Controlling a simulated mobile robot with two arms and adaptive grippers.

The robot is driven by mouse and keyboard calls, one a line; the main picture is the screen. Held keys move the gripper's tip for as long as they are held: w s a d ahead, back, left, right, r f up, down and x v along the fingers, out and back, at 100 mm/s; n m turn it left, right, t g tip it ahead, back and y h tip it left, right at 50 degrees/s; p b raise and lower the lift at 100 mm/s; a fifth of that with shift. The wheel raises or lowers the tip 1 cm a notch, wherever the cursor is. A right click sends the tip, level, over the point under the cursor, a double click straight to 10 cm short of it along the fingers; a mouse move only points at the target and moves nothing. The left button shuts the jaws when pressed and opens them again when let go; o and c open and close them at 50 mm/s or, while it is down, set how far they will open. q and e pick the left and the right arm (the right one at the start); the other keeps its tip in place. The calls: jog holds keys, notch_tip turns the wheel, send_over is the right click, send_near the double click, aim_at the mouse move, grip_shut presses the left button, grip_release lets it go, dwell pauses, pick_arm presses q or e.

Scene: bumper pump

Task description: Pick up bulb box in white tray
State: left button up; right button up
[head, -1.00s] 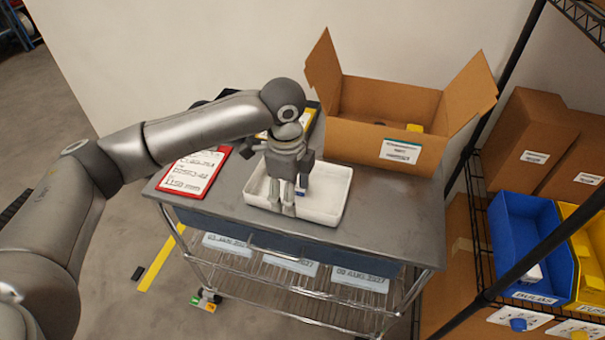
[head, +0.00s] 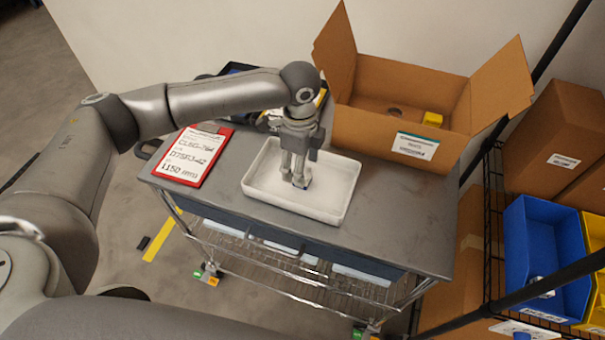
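The white tray (head: 335,208) lies on the grey cart top. My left gripper (head: 295,178) points down into the tray, its fingers close to each other. My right gripper is not in view.
A red clipboard (head: 221,137) lies left of the tray on the cart (head: 405,225). An open cardboard carton (head: 365,133) with a yellow item (head: 432,119) inside stands behind it. A rack with a blue bin (head: 545,245) stands at the right.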

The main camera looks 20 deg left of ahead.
pick_arm(q)
jog(key=f, duration=0.2)
jog(key=f+p, duration=0.1)
jog(key=shift+w+d+f, duration=0.2)
jog(key=shift+w+f, duration=0.05)
jog(key=shift+f, duration=0.5)
jog(key=c, duration=1.1)
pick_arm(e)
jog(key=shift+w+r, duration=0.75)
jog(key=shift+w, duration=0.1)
pick_arm(q)
jog(key=shift+r, duration=0.15)
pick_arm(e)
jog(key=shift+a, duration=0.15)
